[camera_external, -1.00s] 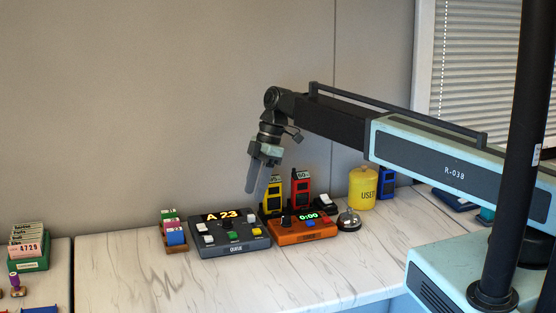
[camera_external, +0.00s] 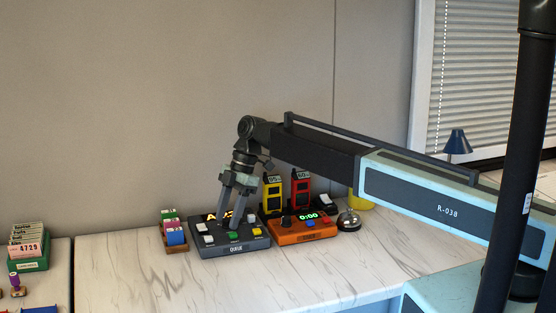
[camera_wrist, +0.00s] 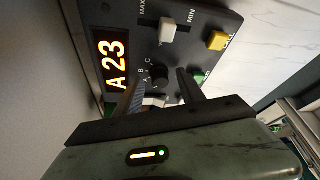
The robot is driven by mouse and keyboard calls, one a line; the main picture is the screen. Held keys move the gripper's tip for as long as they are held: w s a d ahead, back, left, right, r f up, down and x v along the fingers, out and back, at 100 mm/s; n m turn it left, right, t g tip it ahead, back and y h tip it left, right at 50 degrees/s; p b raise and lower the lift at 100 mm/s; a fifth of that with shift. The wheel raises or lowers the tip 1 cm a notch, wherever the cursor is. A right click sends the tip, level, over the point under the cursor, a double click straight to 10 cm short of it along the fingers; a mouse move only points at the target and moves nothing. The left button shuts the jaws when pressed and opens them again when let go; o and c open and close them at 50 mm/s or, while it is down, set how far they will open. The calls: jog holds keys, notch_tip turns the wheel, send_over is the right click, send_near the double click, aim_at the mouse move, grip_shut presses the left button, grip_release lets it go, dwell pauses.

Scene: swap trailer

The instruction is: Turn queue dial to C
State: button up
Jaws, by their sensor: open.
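The dark grey queue box (camera_external: 243,248) stands on the marble counter, with a lit display reading A 23 (camera_wrist: 110,66) in the wrist view. Its black queue dial (camera_wrist: 160,77) has the letters A, B, C beside it; I cannot tell which letter it points to. My gripper (camera_external: 228,227) is open and points down over the box, its fingers hiding part of the display in the external view. In the wrist view the gripper's (camera_wrist: 162,80) fingers lie on either side of the dial; contact is not clear.
On the box are a white slider (camera_wrist: 168,32), a yellow button (camera_wrist: 216,41) and a green button (camera_wrist: 199,77) close to one finger. An orange timer (camera_external: 300,229) and a bell (camera_external: 348,221) stand right; a card holder (camera_external: 175,236) stands left. The front counter is clear.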

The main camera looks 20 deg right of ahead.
jog(key=shift+r, duration=0.1)
jog(key=shift+c, duration=0.4)
grip_shut()
jog(key=m, duration=0.2)
jog(key=m+t, duration=0.1)
jog(key=shift+s+m+y, duration=0.25)
jog(key=shift+m+y, duration=0.05)
jog(key=m+t, duration=0.2)
jog(key=m, duration=0.2)
jog(key=shift+s+m, duration=0.1)
jog(key=shift+m, duration=0.2)
jog(key=m, duration=0.2)
jog(key=m+t+h, duration=0.1)
jog(key=m, duration=0.1)
jog(key=shift+s+a+t, duration=0.1)
jog(key=shift+t, duration=0.2)
jog(key=shift+a+m+t+h, duration=0.1)
jog(key=shift+m+t+h, duration=0.3)
jog(key=shift+m, duration=0.95)
jog(key=shift+m+t+h, duration=0.2)
jog(key=shift+m+h, duration=0.3)
jog(key=shift+m, duration=0.85)
